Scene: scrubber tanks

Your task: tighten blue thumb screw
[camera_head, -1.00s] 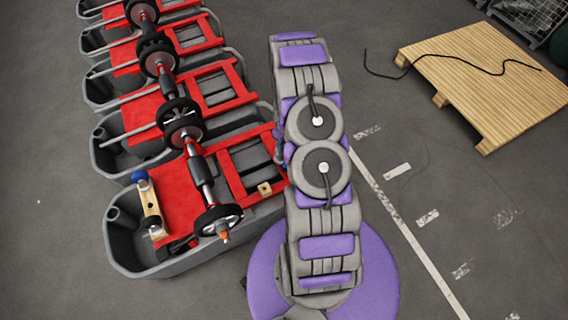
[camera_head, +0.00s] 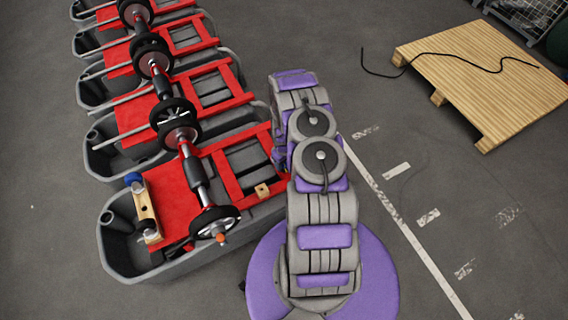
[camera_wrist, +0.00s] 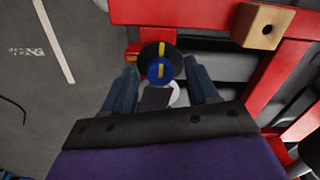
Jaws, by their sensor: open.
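In the wrist view a blue thumb screw (camera_wrist: 159,71) with a yellow stripe sits in front of a black round disc (camera_wrist: 159,51) that also bears a yellow mark. My gripper (camera_wrist: 160,66) is open, with one blue-grey finger on each side of the screw. Gaps show between the fingers and the screw; I see no contact. A dark block and a pale round part lie just below the screw, partly hidden by my gripper. In the head view my arm hides the screw and the gripper tips.
Red-framed grey tanks (camera_head: 112,248) stand in a row on the left. The nearest carries a blue knob (camera_head: 133,178) on a wooden bar (camera_head: 147,212). A wooden block (camera_wrist: 262,26) sits on the red frame (camera_wrist: 205,13).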

